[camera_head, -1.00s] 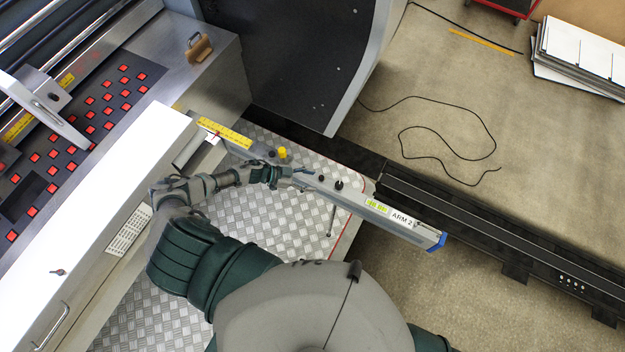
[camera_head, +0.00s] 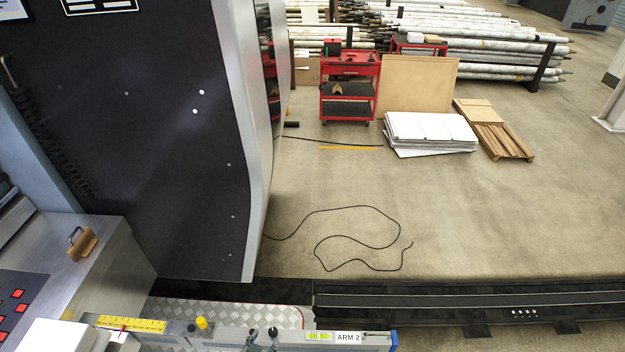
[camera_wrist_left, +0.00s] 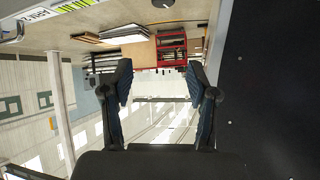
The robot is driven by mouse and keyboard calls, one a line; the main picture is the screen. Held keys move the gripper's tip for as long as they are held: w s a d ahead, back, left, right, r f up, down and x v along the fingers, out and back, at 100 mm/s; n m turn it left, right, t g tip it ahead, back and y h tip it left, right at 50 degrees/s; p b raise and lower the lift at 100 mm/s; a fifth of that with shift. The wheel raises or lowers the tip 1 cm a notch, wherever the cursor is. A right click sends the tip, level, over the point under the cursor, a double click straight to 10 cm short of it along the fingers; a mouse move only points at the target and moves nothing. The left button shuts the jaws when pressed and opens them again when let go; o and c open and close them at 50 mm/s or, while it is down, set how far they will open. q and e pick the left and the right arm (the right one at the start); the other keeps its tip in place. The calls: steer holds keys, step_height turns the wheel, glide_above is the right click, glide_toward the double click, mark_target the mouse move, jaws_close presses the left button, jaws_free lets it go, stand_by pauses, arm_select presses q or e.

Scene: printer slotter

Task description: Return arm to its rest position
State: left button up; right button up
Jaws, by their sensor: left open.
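The grey bar labelled ARM 2 (camera_head: 375,341), with a yellow scale at its left and a blue end cap, runs along the bottom edge of the head view. Its label end also shows upside down at the upper left of the wrist view (camera_wrist_left: 42,14). My left gripper (camera_wrist_left: 162,85) is open in the wrist view, with nothing between its dark fingers. The bar lies off to one side, outside the fingers. Small dark shapes stand at the bar in the head view; I cannot tell if fingertips are among them. My right gripper is not in view.
A large dark machine panel (camera_head: 150,140) rises behind the bar. A steel housing with a brown-handled part (camera_head: 83,244) stands at the left. A black rail (camera_head: 450,299) runs right. A loose cable (camera_head: 345,208) lies on open floor; a red cart (camera_head: 349,88) stands farther back.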

arm_select(q)
steer(key=s+a+r+n+g+y, duration=0.1)
steer(key=s+a+r+g, duration=0.2)
steer(key=s, duration=0.6)
steer(key=s+a+n+g+y, duration=0.1)
steer(key=s+a+g, duration=0.3)
steer(key=s, duration=0.5)
step_height(320, 180, down, 27)
steer(key=s+g+b, duration=0.1)
steer(key=b, duration=0.2)
steer(key=s+a+f+g+b, duration=0.1)
steer(key=s+a+f+b, duration=0.1)
steer(key=s+f, duration=1.6)
step_height(320, 180, down, 3)
steer(key=shift+s+a+f+g+y+b, duration=0.1)
steer(key=shift+s+a+g+y+b, duration=0.25)
steer(key=shift+b, duration=0.2)
